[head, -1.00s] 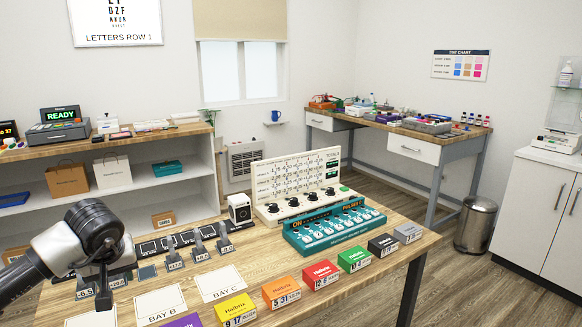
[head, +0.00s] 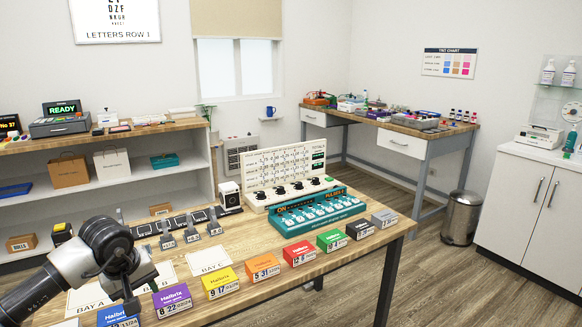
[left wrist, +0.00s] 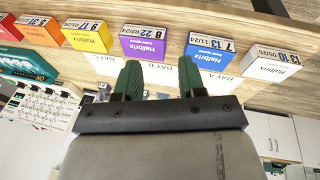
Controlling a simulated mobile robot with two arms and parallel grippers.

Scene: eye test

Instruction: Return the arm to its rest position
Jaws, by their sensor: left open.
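My left arm comes in from the left in the head view and hangs over the left part of the wooden table. Its gripper (head: 130,296) points down, above the Bay A card (head: 88,296) and behind the blue box (head: 118,316). In the left wrist view the two green fingers (left wrist: 160,80) stand apart, with nothing held between them. The purple box (left wrist: 143,46) and the blue box (left wrist: 210,50) lie beyond the fingertips there. My right gripper is in neither view.
Small stands (head: 190,235), a white panel (head: 285,175) and a teal switch unit (head: 318,210) stand behind. The Bay C card (head: 208,259) is bare.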

